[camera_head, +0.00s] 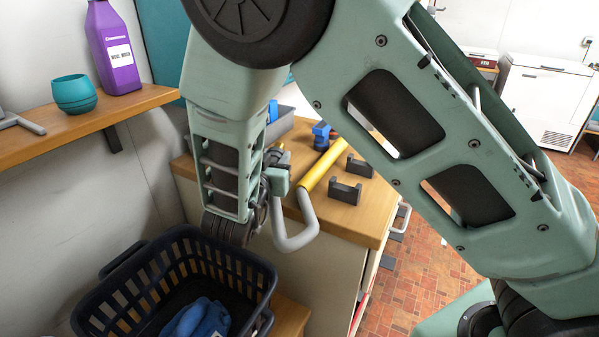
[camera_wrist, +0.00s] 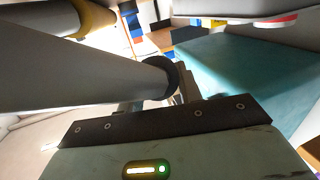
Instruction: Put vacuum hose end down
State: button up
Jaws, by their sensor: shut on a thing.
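The vacuum hose end is a pale grey bent tube (camera_head: 308,236) joined to a straight yellow tube (camera_head: 324,165) in the head view. My gripper (camera_head: 277,182) is shut on the grey bent part, at the left edge of the wooden counter. The bend hangs below the counter top in front of the cabinet. The yellow part slants up to the right over the counter; whether it touches the top is unclear. In the wrist view a large grey tube (camera_wrist: 85,85) with a dark end ring crosses the left side. My arm hides the fingertips' exact contact.
Two dark U-shaped brackets (camera_head: 345,190) stand on the wooden counter (camera_head: 376,216). A blue item (camera_head: 322,130) and a grey bin (camera_head: 280,124) are behind. A dark basket (camera_head: 127,293) with blue cloth (camera_head: 196,319) sits below left. A shelf (camera_head: 60,135) holds a teal cup (camera_head: 73,94) and purple bottle (camera_head: 113,50).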

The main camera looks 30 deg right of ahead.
notch_tip(320, 180, down, 6)
jog(key=shift+f, duration=0.25)
jog(key=o, duration=1.1)
jog(key=shift+s+a, duration=0.1)
